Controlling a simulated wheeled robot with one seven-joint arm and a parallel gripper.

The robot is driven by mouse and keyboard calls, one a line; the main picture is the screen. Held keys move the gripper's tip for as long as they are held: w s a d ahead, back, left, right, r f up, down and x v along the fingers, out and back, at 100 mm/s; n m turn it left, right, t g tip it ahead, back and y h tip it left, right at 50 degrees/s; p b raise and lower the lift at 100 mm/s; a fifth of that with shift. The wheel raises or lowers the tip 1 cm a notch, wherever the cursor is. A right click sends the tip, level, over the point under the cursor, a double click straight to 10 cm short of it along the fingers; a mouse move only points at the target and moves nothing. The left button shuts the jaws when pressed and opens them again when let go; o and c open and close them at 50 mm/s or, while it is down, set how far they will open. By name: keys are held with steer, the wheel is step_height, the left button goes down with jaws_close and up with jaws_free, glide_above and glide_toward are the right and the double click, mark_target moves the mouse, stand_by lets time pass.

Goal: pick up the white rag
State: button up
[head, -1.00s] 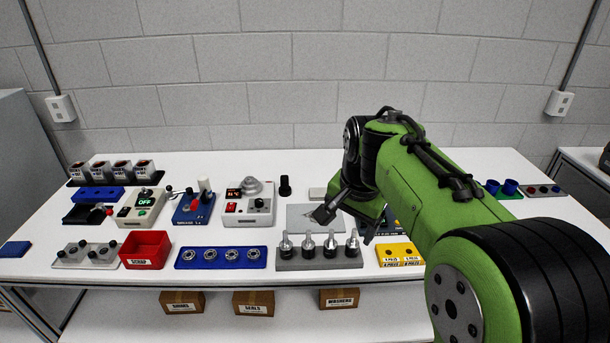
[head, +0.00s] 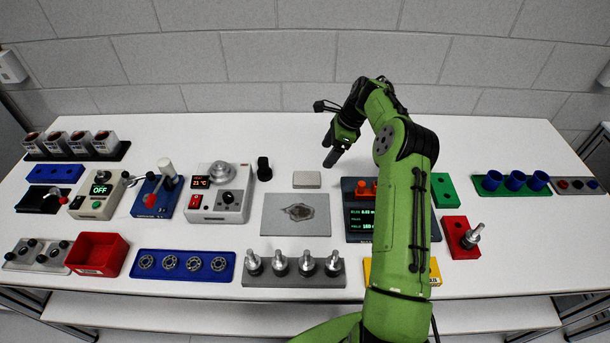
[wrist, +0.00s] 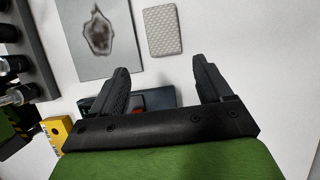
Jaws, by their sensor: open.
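The white rag (head: 306,179) looks like a small, pale, flat rectangular pad lying on the white table, behind a grey plate with a dark stain (head: 296,228). In the wrist view the rag (wrist: 162,31) has a woven texture and lies near the top, beyond the fingertips. My gripper (head: 333,158) is open and empty, above the table a little behind and right of the rag in the head view. Its two fingers (wrist: 160,80) are spread in the wrist view, with nothing between them. The rag is fully visible and apart from the gripper.
A dark display unit (head: 360,225) stands right of the plate, partly behind my arm. A black knob (head: 264,169) stands left of the rag. A grey rack of metal studs (head: 293,272) is in front. Bare table lies behind the rag.

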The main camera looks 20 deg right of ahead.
glide_above(311, 177)
steer(key=s+d, duration=0.1)
steer(key=d, duration=0.2)
steer(key=f, duration=0.6)
steer(key=shift+s+a+f, duration=0.1)
steer(key=shift+s+a, duration=0.1)
steer(key=shift+a, duration=0.05)
steer(key=x, duration=0.6)
steer(key=shift+w, duration=0.15)
steer(key=shift+c, duration=0.4)
steer(key=c, duration=0.7)
